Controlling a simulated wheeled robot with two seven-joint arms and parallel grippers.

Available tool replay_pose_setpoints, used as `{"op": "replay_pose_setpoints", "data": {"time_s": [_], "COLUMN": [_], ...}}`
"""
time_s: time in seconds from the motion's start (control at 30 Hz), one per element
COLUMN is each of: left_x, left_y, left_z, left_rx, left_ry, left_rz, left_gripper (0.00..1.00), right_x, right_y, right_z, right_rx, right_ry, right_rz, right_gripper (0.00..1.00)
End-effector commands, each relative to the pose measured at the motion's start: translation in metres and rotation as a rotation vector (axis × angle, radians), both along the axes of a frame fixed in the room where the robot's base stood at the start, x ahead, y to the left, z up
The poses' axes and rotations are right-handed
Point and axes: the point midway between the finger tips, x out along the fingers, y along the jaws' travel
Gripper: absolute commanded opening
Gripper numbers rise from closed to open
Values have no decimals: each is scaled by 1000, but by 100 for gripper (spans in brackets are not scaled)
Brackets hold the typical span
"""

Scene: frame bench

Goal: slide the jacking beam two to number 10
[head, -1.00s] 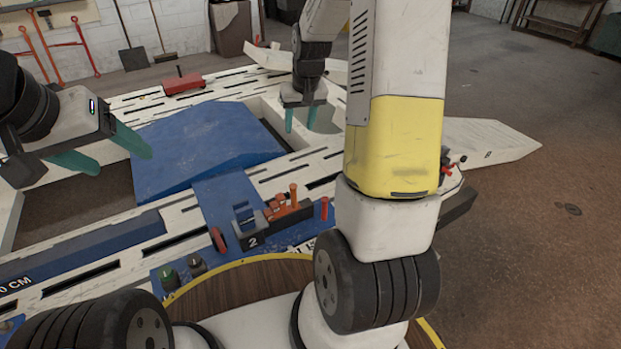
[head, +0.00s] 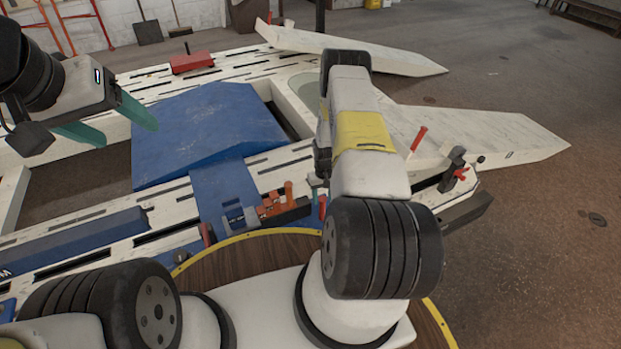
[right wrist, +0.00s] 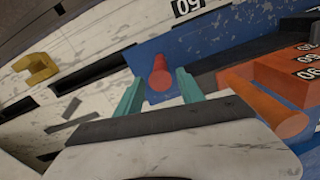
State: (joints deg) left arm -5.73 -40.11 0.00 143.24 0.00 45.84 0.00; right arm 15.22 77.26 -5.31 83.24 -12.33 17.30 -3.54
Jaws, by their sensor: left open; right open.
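Jacking beam two is the blue beam (head: 222,190) lying across the frame bench, with a blue and black block and orange pieces (head: 272,205) at its near end. A red upright handle (head: 322,206) shows beside the orange pieces. In the right wrist view a red knob (right wrist: 160,74) stands on a blue surface. My open right gripper (right wrist: 158,88) has one teal finger on each side of this knob; I cannot tell whether they touch it. My left gripper (head: 130,136) is open and empty above the bench's left part.
A raised blue ramp plate (head: 205,132) fills the bench middle. Numbered orange blocks (right wrist: 290,82) and a "50" label (right wrist: 187,6) lie near the knob. A yellow piece (right wrist: 36,68) sits left in the right wrist view. A red-handled clamp (head: 457,170) stands at the bench's right.

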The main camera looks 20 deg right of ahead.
Motion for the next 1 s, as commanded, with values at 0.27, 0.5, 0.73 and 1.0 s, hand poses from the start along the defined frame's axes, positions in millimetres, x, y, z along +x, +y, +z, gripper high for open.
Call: {"op": "replay_pose_setpoints", "data": {"time_s": [0.27,0.5,0.73,1.0], "left_x": [0,0,0,0], "left_y": [0,0,0,0], "left_z": [0,0,0,0], "left_rx": [0,0,0,0], "left_ry": [0,0,0,0], "left_rz": [0,0,0,0], "left_gripper": [69,69,69,69], "right_x": [-1,0,0,0], "right_y": [0,0,0,0], "right_z": [-46,-65,-67,-66], "right_rx": [1,1,1,1], "right_ry": [2,1,0,1], "right_rz": [-1,-1,-1,-1], "right_gripper": [45,45,45,0]}}
